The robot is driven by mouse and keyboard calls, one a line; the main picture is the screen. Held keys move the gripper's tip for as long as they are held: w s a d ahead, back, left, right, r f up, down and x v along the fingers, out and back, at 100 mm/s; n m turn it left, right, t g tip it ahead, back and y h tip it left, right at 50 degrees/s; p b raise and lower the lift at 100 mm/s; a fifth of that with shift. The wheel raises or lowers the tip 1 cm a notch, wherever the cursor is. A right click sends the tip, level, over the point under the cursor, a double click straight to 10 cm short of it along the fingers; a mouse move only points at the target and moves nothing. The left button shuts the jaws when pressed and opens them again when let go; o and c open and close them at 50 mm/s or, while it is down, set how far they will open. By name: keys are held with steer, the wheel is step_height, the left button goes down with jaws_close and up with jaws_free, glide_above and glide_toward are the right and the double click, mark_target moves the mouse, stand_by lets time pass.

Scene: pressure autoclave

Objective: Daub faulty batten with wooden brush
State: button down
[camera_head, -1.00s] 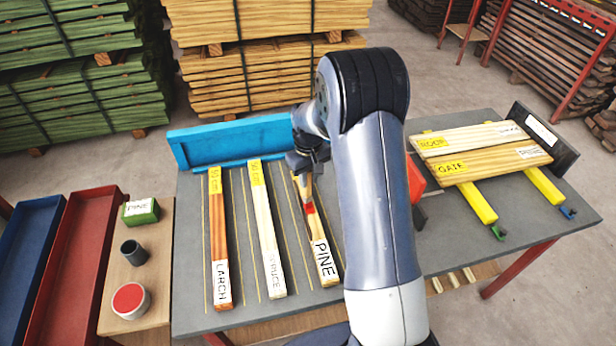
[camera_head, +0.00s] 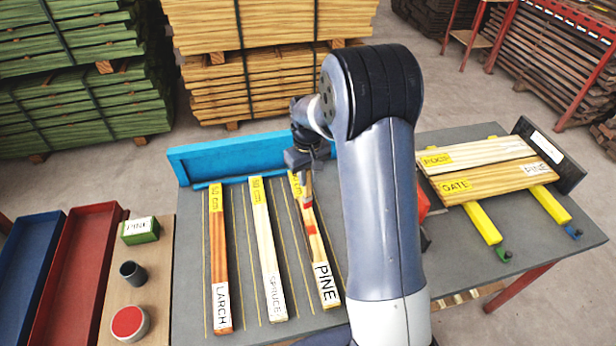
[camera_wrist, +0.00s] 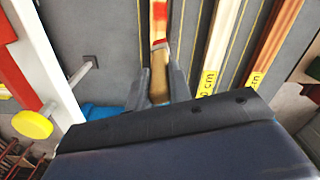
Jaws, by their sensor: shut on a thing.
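My gripper (camera_head: 306,165) is shut on the wooden brush (camera_wrist: 158,78), above the far end of the pine batten (camera_head: 318,262). In the wrist view the brush lies between my two fingers, with red at its tip (camera_wrist: 159,44). A red patch (camera_head: 311,228) shows on the pine batten, a little nearer than the brush. I cannot tell whether the bristles touch the wood. The spruce batten (camera_head: 267,245) and larch batten (camera_head: 219,255) lie parallel to its left, without red marks that I can see. My gripper partly hides the pine batten's far end and yellow tag.
A pot of red paint (camera_head: 130,322), a dark cup (camera_head: 132,273) and a green block (camera_head: 140,230) stand on the left side board. A blue rail (camera_head: 230,153) edges the table (camera_head: 250,310) behind the battens. Two boards (camera_head: 490,165) rest on yellow supports at right.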

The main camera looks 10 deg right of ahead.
steer(key=shift+r, duration=1.25)
